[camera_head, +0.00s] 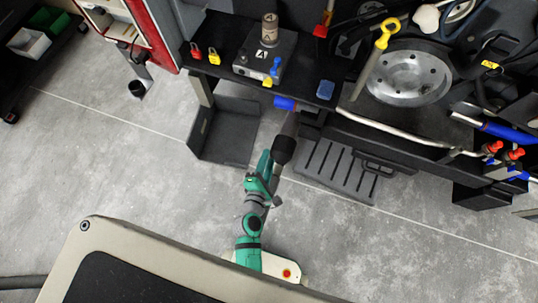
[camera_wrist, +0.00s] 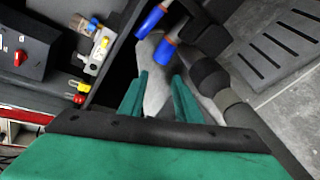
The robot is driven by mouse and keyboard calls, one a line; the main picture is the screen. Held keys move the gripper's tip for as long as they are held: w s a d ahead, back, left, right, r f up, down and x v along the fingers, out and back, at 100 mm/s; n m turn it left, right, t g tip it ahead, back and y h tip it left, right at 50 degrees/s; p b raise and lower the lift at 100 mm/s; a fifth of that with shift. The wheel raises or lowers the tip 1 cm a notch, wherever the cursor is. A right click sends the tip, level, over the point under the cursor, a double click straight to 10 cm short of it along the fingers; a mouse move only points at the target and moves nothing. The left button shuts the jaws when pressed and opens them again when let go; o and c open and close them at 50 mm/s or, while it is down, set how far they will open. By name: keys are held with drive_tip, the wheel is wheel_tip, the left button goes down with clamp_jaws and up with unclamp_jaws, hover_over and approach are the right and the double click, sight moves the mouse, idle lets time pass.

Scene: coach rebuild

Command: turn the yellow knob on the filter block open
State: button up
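A grey block (camera_head: 258,62) with a brown-and-grey cylinder on top, which looks like the filter block, stands on the dark bench. A small yellow part (camera_head: 267,82), possibly the knob, shows at its front beside a blue part (camera_head: 275,68). My gripper (camera_head: 264,160) is in front of and below the bench edge, apart from the block. In the wrist view my gripper (camera_wrist: 160,88) has its two green fingers spread, with nothing held between them. A pale fitting (camera_wrist: 97,52) with yellow marks is at upper left there; I cannot tell whether it is the filter block.
Red (camera_head: 195,50) and yellow (camera_head: 214,58) padlock-like pieces lie left of the block. A blue piece (camera_head: 326,89) and a metal disc (camera_head: 407,78) are to its right. A blue-ended cylinder (camera_head: 285,103) juts from the bench front near my arm. The floor in front is mostly open.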

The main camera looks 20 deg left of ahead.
drive_tip(key=s+m, duration=0.1)
drive_tip(key=s+d+m, duration=0.1)
drive_tip(key=s, duration=0.1)
drive_tip(key=s+m, duration=0.1)
drive_tip(key=shift+s+d+r, duration=0.15)
drive_tip(key=shift+d+r, duration=0.1)
drive_tip(key=shift+d, duration=0.1)
drive_tip(key=shift+m, duration=0.3)
drive_tip(key=s+d+r+m, duration=0.4)
drive_tip(key=s+r+m, duration=0.4)
drive_tip(key=m, duration=0.2)
drive_tip(key=s+d+r+m+t+h, duration=0.1)
drive_tip(key=s+d+r+m, duration=0.4)
drive_tip(key=s+r+m, duration=0.2)
wheel_tip(320, 180, up, 2)
drive_tip(key=m, duration=0.3)
drive_tip(key=shift+s+d+m, duration=0.2)
drive_tip(key=shift+s+m, duration=0.1)
drive_tip(key=shift+s, duration=0.05)
idle(0.7)
